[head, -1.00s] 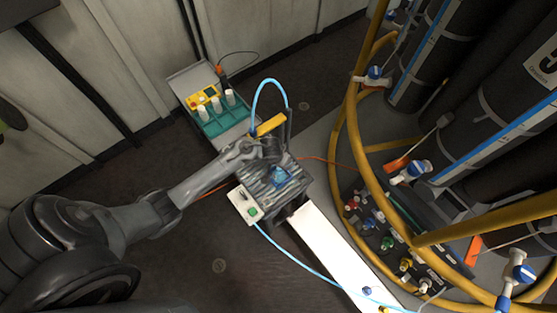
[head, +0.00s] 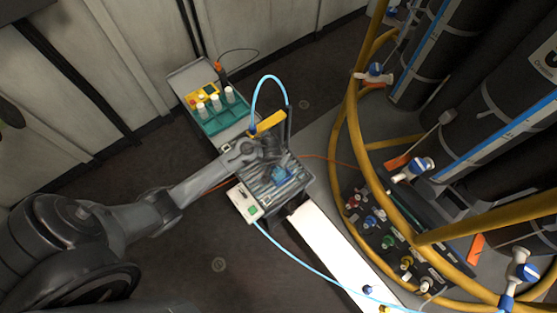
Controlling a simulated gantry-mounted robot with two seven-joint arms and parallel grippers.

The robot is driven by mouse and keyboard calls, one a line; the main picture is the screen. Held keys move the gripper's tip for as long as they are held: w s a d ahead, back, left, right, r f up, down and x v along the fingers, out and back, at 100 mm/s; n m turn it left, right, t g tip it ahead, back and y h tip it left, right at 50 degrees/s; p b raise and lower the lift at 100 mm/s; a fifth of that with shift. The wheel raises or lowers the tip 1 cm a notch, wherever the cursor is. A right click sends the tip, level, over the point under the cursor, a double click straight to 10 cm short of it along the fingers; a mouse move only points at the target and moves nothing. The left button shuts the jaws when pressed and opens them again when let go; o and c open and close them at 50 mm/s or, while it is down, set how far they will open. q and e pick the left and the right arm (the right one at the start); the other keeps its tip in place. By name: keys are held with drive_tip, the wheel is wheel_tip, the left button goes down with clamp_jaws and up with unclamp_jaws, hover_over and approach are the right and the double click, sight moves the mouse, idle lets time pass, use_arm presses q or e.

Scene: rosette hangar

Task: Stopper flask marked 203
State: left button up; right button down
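My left arm comes in from the left, and its gripper (head: 268,148) is over a grey box with a streaked, clear-looking top (head: 290,187). A blue item (head: 281,175) shows in the box. The fingertips are too small and dark to tell open from shut. A teal rack (head: 218,124) behind the gripper holds white-topped vials (head: 229,95). No marking 203 is readable, and I cannot tell which vessel is that flask. My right gripper is out of view.
A light blue hose (head: 268,80) arches over the box. A white strip (head: 330,245) runs to the lower right, with a small blue piece (head: 367,290) at its end. Yellow rails (head: 349,150) and dark cylinders (head: 480,90) crowd the right. The dark floor at lower middle is clear.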

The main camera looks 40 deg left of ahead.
use_arm(q)
drive_tip(key=shift+f, duration=0.1)
idle(0.3)
drive_tip(key=shift+f+p, duration=0.3)
drive_tip(key=shift+f, duration=0.1)
idle(0.4)
drive_tip(key=o, duration=1.5)
drive_tip(key=shift+c, duration=0.2)
drive_tip(key=shift+r, duration=0.15)
drive_tip(key=shift+r+p, duration=0.85)
drive_tip(key=shift+p, duration=0.25)
drive_tip(key=shift+r+p, duration=2.05)
drive_tip(key=shift+p, duration=0.2)
